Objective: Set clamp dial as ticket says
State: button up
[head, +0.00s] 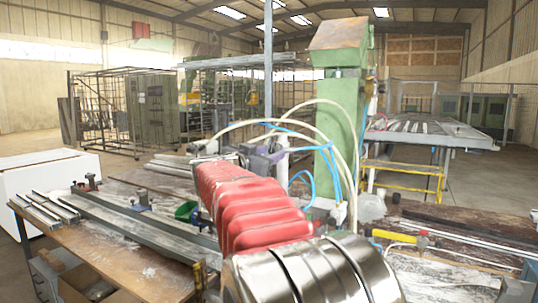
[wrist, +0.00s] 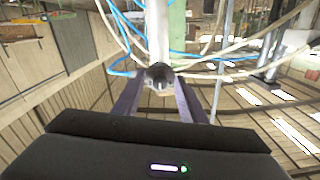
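In the wrist view my gripper (wrist: 159,84) has its two purple-grey fingers spread apart. A dark round knob-like end (wrist: 158,73) shows between the fingertips, at the foot of a pale upright cylinder (wrist: 158,35). I cannot tell whether the fingers touch it, or whether it is the clamp dial. In the head view my gripper (head: 264,158) shows small beyond the red bellows of my arm, beside a pale cylinder (head: 282,155). No ticket and no dial markings are readable in either view.
A green machine column (head: 338,130) stands close behind, with looping white and blue hoses (head: 303,118) around the gripper. A bench with long metal profiles (head: 150,222) is at left.

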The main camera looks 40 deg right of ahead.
jog(key=shift+c, duration=0.5)
grip_shut()
jog(key=shift+n, duration=0.5)
jog(key=n, duration=1.1)
jog(key=shift+w, duration=0.1)
dwell(0.3)
jog(key=shift+o, duration=0.5)
grip_release()
